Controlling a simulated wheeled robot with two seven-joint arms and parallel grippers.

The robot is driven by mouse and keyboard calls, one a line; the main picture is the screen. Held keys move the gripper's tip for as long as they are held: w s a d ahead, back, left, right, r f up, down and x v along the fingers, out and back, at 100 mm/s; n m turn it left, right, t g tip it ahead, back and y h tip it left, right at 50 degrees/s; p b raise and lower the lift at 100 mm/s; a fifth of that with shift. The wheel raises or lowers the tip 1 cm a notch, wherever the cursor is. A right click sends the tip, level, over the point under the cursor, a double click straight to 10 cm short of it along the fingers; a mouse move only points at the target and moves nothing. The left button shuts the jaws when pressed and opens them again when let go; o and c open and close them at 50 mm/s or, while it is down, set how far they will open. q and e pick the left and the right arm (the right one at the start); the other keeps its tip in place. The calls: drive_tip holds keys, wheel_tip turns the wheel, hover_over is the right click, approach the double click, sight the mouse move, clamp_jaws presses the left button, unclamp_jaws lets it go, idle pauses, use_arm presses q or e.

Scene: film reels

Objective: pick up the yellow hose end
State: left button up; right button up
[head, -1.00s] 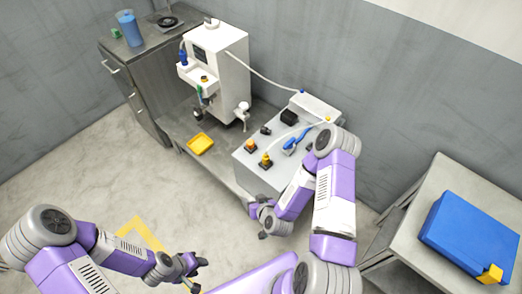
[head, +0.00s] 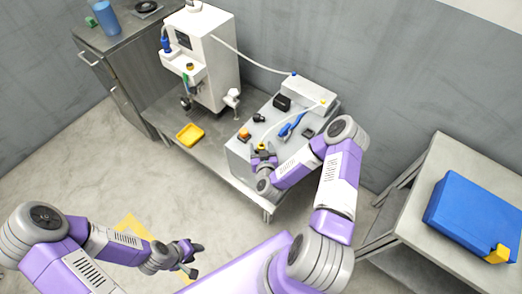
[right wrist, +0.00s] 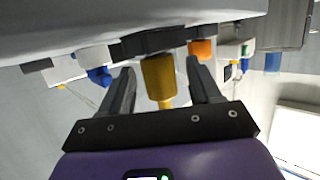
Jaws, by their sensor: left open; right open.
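The yellow hose end (head: 262,147) stands in a dark holder at the front of the grey box. In the right wrist view the yellow hose end (right wrist: 158,80) is large and lies between the two dark fingers of my right gripper (right wrist: 158,82). A gap shows on each side of it. My right gripper (head: 264,156) is open at the box's front edge and partly covers the hose end in the head view. My left gripper (head: 197,260) is open and empty over the floor at the lower left.
An orange hose end (head: 244,134) stands close beside the yellow one; it also shows in the right wrist view (right wrist: 200,48). A blue tool (head: 290,126) and dark blocks lie on the grey box (head: 240,155). A white machine (head: 218,70) and yellow tray (head: 190,134) are left.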

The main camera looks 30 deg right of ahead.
drive_tip(key=shift+w+d, duration=0.1)
drive_tip(key=shift+w, duration=0.1)
drive_tip(key=c, duration=1.1)
